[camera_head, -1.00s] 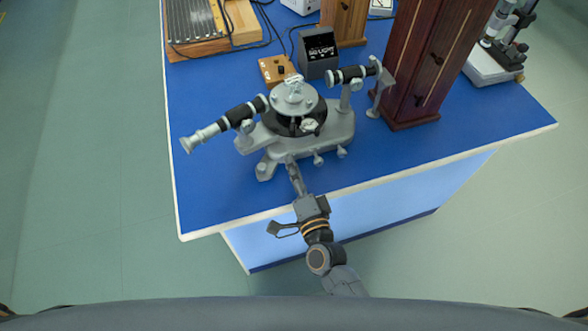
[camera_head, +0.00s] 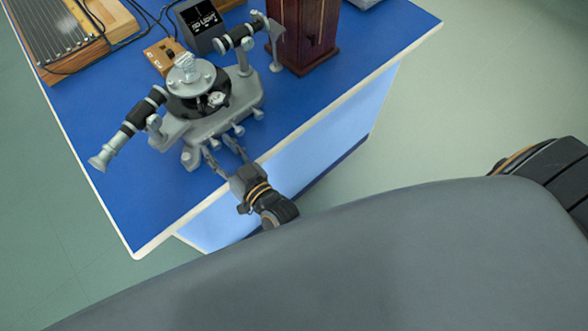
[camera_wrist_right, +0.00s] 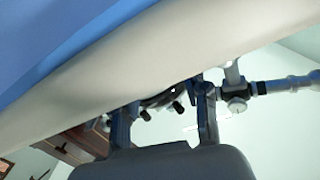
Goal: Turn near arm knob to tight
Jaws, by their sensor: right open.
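The grey and black spectrometer (camera_head: 225,120) stands on the blue bench, its telescope (camera_head: 130,122) pointing to the lower left and its other tube (camera_head: 238,38) to the upper right. Small grey knobs (camera_head: 238,130) stick out from its near side; which one is the near arm knob I cannot tell for sure. My right gripper (camera_head: 221,148) reaches over the bench edge, open, fingertips close to the near side of the base; contact is unclear. The right wrist view shows its two fingers (camera_wrist_right: 165,108) apart, with dark knobs (camera_wrist_right: 177,107) between them and a silver knob (camera_wrist_right: 237,104) outside. My left gripper is not in view.
The bench's pale edge (camera_head: 310,121) runs just under my right wrist, and crosses close in the right wrist view (camera_wrist_right: 120,75). A wooden box (camera_head: 162,55), a dark lamp unit (camera_head: 203,25) and a wooden cabinet (camera_head: 303,35) stand behind. The bench's near left corner is clear.

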